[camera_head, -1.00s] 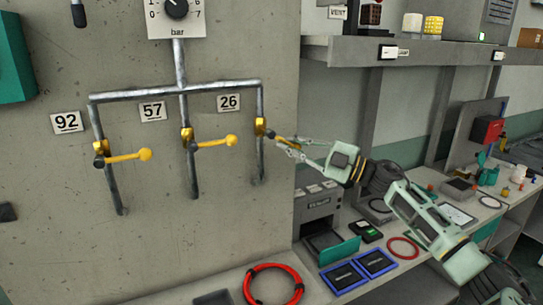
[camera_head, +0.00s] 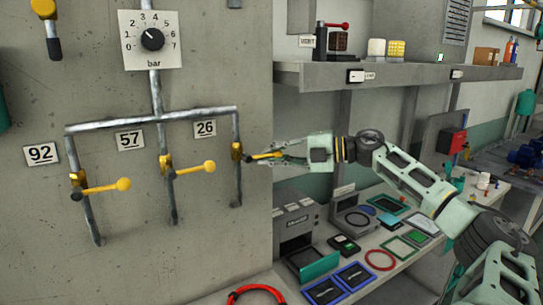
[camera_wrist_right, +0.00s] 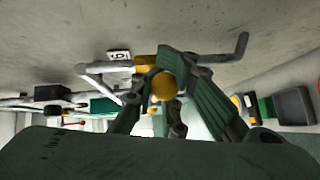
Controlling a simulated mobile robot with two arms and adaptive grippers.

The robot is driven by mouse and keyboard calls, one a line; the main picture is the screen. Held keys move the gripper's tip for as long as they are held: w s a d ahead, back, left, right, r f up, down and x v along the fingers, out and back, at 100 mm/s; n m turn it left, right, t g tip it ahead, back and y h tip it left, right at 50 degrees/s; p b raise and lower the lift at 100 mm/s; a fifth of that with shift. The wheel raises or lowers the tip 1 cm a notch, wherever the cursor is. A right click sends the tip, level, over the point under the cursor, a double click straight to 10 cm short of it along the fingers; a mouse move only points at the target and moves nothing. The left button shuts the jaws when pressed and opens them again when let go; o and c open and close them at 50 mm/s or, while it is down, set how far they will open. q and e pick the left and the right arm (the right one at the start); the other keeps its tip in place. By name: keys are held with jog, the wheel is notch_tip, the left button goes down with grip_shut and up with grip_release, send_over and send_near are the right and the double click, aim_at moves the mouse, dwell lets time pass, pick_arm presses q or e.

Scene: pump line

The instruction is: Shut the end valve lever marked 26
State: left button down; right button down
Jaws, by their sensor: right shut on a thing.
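The end valve marked 26 (camera_head: 237,152) is the rightmost of three yellow valves on the wall pipes, below its white label 26 (camera_head: 205,128). Its yellow lever (camera_head: 263,156) points right, across its pipe, roughly level. My right gripper (camera_head: 275,155) reaches in from the right and is shut on this lever. In the right wrist view the lever's round yellow knob (camera_wrist_right: 163,85) shows between the dark fingers, which partly hide the lever and valve. My left gripper is not in view.
Levers 57 (camera_head: 208,167) and 92 (camera_head: 123,184) stick out right from their pipes. A shelf (camera_head: 400,74) and a bench with trays and a red ring (camera_head: 380,260) lie to the right.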

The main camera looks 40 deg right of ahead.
jog(key=shift+r, duration=0.4)
jog(key=c, duration=2.2)
grip_release()
jog(key=o, duration=0.5)
jog(key=shift+s+a, duration=0.2)
jog(key=shift+s, duration=0.05)
jog(key=shift+c, duration=0.2)
jog(key=shift+f, duration=0.1)
jog(key=v, duration=1.2)
